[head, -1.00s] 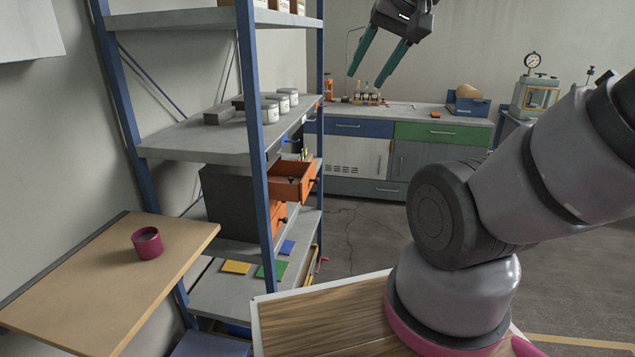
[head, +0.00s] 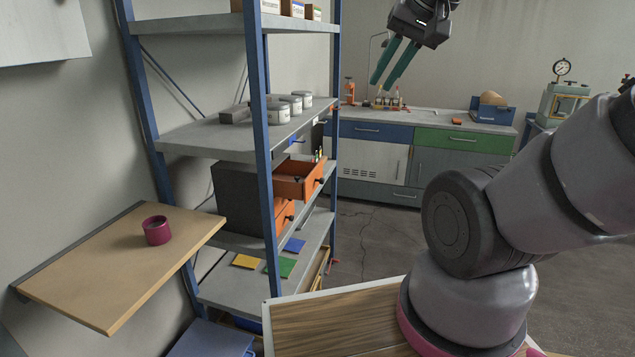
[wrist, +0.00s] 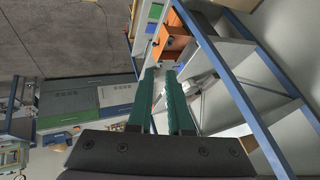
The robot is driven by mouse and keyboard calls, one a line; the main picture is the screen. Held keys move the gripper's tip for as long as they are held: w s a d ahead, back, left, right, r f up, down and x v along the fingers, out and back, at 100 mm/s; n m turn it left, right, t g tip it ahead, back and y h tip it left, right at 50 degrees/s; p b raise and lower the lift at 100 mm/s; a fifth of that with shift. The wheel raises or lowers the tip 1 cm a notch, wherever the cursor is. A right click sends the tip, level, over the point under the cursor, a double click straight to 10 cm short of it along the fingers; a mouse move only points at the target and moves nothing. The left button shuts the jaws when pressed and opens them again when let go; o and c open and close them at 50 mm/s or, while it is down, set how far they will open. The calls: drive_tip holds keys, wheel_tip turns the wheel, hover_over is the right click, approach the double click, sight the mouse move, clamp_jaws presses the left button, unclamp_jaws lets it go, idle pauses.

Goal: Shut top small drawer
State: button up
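A small orange drawer (head: 291,187) stands pulled out from the dark cabinet (head: 233,200) on the shelf unit. It has a dark knob on its front, and its inside shows from above. Another orange drawer front (head: 284,215) sits below it. A blue post partly hides both. My gripper (head: 381,85) is raised in the air, above and to the right of the drawer in the head view, and touches nothing. Its green fingers are apart by a narrow gap and empty. In the wrist view the fingers (wrist: 160,75) point towards the orange drawers (wrist: 172,38).
Blue posts and grey shelves (head: 190,140) frame the cabinet. White tins (head: 290,105) stand on the shelf above it. A wooden wall table (head: 110,260) holds a maroon cup (head: 157,230). A workbench (head: 430,133) stands behind. Open floor (head: 370,240) lies right of the shelf.

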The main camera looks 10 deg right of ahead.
drive_tip(key=w+f+m+g, duration=0.1)
drive_tip(key=w+f, duration=0.1)
drive_tip(key=w, duration=0.1)
drive_tip(key=w+f+m+g+y, duration=0.1)
drive_tip(key=w+f+g, duration=0.1)
drive_tip(key=w+f, duration=0.1)
drive_tip(key=w+f+m+g+y, duration=0.1)
drive_tip(key=w+f+g, duration=0.1)
drive_tip(key=f, duration=0.1)
drive_tip(key=shift+w+d+f, duration=0.1)
drive_tip(key=shift+w, duration=0.3)
clamp_jaws()
drive_tip(key=w+d+f+m+y, duration=0.3)
drive_tip(key=w+f+m+y, duration=0.25)
drive_tip(key=f, duration=0.45)
drive_tip(key=w+d+f+m+y, duration=0.45)
drive_tip(key=w+f, duration=0.25)
drive_tip(key=f, duration=0.2)
drive_tip(key=m+t+y, duration=0.2)
drive_tip(key=m+t, duration=0.4)
drive_tip(key=t, duration=0.1)
approach(298, 178)
drive_tip(key=shift+d+f, duration=0.1)
drive_tip(key=shift+d, duration=0.8)
drive_tip(key=shift+a, duration=0.1)
